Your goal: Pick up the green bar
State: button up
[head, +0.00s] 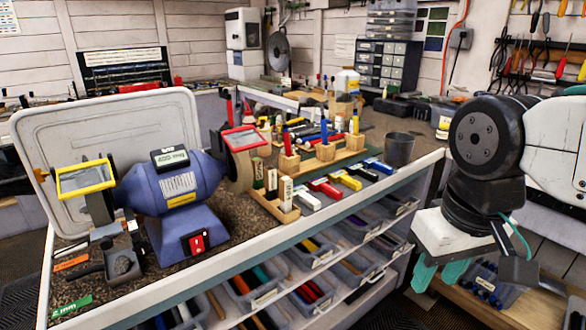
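A dark green bar (257,174) with a pale label stands upright in a wooden holder on the bench, beside a dark red bar (271,182) and a white bar (286,192). A flat bright green strip marked "2 mm" (72,306) lies at the bench's front left corner. Which of the two the task means I cannot tell. My gripper (438,274) hangs at the right, off the bench's front edge and well apart from both. Its two teal fingers point down with a gap between them, and nothing shows in it.
A blue bench grinder (172,185) fills the bench's left. Several coloured bars, such as a yellow one (345,179), lie in a row right of the holder. A dark cup (398,150) stands at the right. Clear bins (312,256) sit below the front edge.

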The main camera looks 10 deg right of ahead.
aim_at(256, 162)
jog(key=z, duration=0.5)
jog(key=i, duration=1.25)
jog(key=u, duration=0.8)
